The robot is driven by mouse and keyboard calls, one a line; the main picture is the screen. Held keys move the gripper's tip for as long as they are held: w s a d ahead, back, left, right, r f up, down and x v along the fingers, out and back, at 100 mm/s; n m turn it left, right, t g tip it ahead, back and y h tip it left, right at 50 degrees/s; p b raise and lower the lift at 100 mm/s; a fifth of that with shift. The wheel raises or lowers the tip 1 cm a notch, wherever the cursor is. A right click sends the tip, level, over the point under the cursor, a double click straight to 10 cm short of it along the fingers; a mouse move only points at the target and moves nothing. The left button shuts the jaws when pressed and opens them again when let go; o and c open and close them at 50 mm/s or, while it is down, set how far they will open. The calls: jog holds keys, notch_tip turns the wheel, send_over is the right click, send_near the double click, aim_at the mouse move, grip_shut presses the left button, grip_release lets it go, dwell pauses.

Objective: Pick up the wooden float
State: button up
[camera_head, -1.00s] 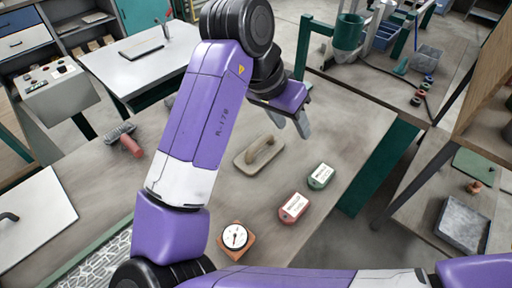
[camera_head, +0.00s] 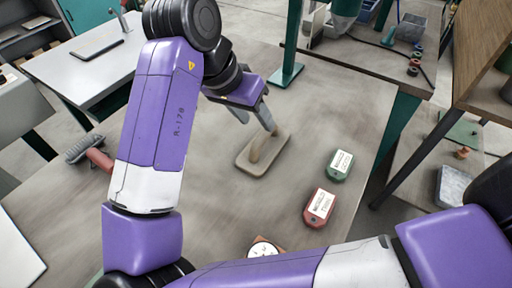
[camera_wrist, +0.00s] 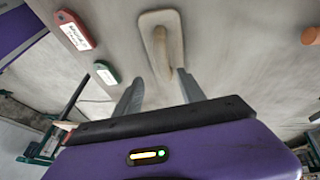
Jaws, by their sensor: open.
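The wooden float (camera_head: 263,153) lies on the grey table (camera_head: 330,95), its flat board down and its handle up. In the wrist view the float (camera_wrist: 162,45) is at the top centre, its handle pointing down towards the jaws. My gripper (camera_head: 255,117) is just above and behind the float in the head view. One finger overlaps the handle's far end there. In the wrist view my gripper (camera_wrist: 158,90) has its fingers spread with nothing between them, and the right fingertip is beside the handle's end. I cannot tell whether it touches.
A green tag (camera_head: 339,165) and a red tag (camera_head: 319,206) lie right of the float. A round dial (camera_head: 263,248) is at the front. A brush (camera_head: 84,148) and a red-handled thing (camera_head: 100,160) lie left. A green stand (camera_head: 287,74) rises at the back.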

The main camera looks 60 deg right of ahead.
aim_at(262, 134)
jog(key=shift+w+f+b, duration=0.35)
jog(key=shift+f, duration=0.45)
jog(key=shift+x, duration=3.7)
jog(key=shift+s, duration=0.1)
grip_shut()
